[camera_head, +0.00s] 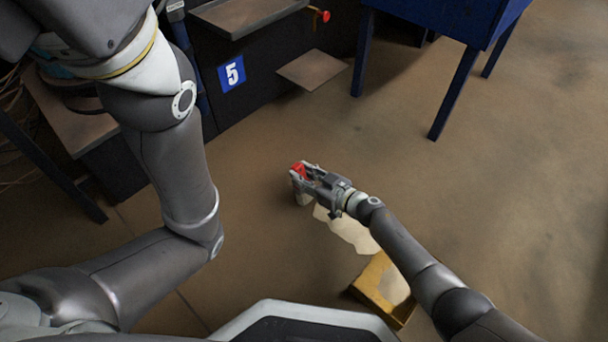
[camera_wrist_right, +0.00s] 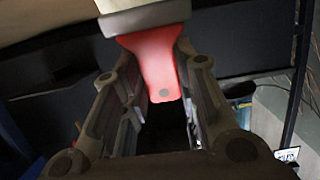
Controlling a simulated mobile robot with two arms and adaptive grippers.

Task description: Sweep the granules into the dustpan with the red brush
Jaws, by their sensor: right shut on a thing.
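The red brush (camera_head: 298,169) is in my right gripper (camera_head: 305,177), low over the floor at the middle of the head view. The gripper is shut on its red handle, which also shows between the fingers in the right wrist view (camera_wrist_right: 157,68). A pale patch of granules (camera_head: 350,232) lies on the floor between the brush and the yellow dustpan (camera_head: 365,285). The dustpan lies nearer to me, partly hidden by my right forearm, with pale material (camera_head: 394,287) in it. Whether the bristles touch the floor I cannot tell. My left gripper is out of view.
A dark bench with a blue "5" sign (camera_head: 231,74) stands at the back left. A blue table (camera_head: 448,20) on legs stands at the back right. The brown floor (camera_head: 520,180) on the right is clear.

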